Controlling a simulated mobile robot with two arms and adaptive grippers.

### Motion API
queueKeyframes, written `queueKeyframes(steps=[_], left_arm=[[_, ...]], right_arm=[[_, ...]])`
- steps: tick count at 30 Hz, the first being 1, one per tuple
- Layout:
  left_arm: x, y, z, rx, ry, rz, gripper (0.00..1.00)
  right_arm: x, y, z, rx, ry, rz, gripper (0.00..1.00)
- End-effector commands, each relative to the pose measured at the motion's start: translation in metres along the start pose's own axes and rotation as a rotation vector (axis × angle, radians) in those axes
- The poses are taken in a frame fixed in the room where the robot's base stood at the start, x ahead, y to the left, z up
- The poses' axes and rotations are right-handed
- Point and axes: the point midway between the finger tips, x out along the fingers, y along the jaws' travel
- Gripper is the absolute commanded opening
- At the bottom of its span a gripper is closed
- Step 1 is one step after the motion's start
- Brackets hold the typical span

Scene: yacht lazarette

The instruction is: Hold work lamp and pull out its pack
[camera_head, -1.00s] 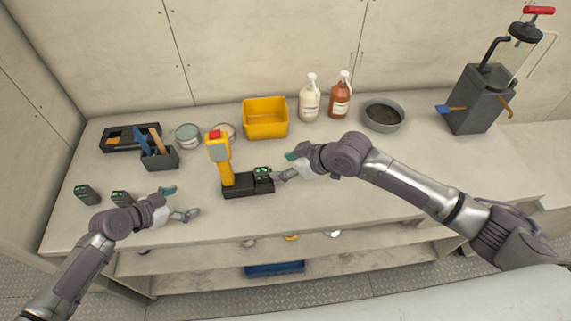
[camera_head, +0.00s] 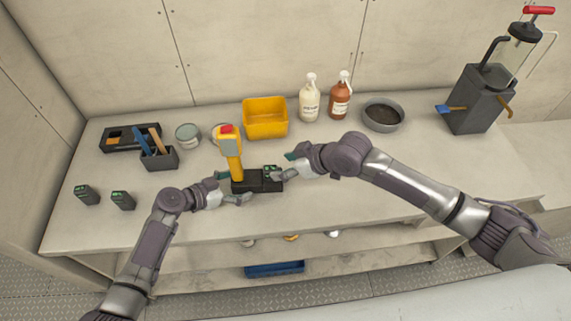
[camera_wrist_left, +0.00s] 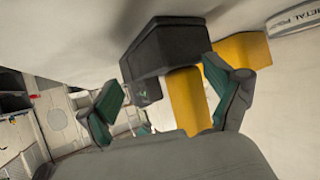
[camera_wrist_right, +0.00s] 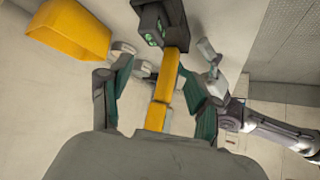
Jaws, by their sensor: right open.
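The work lamp (camera_head: 236,168) stands upright on the bench, with a yellow post, a red top and a black base (camera_head: 249,186). Its black pack (camera_head: 271,173) with green marks sits at the base's right end; it also shows in the right wrist view (camera_wrist_right: 151,30). My left gripper (camera_head: 230,188) is at the lamp's left side. In the left wrist view its fingers (camera_wrist_left: 165,98) are apart, with the yellow post between them, closer to the right finger. My right gripper (camera_head: 288,166) is open beside the pack, its fingers (camera_wrist_right: 160,90) apart.
Two spare packs (camera_head: 87,194) (camera_head: 122,200) stand at the left. Behind are a yellow bin (camera_head: 265,119), a tool caddy (camera_head: 160,159), tins (camera_head: 187,134), two bottles (camera_head: 310,98) (camera_head: 341,96) and a grey bowl (camera_head: 383,115). The bench's front middle is clear.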

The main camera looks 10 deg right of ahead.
Motion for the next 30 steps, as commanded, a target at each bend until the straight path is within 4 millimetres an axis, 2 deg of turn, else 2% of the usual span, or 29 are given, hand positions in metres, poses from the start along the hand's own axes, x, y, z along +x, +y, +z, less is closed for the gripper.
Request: queueKeyframes(steps=[3,9,20,30], left_arm=[[0.015,0.000,0.000,-0.001,-0.001,0.001,0.89],[0.027,0.001,0.001,-0.001,-0.003,0.001,0.89],[0.029,0.001,0.001,0.000,-0.002,0.001,0.89],[0.029,0.001,0.001,0.000,-0.002,0.001,0.32]], right_arm=[[0.000,0.000,0.000,0.000,0.000,0.000,0.62],[0.000,0.000,0.000,0.000,0.000,0.000,0.62],[0.000,0.000,0.000,0.000,0.000,0.000,0.62],[0.000,0.000,0.000,0.000,0.000,0.000,0.62]])
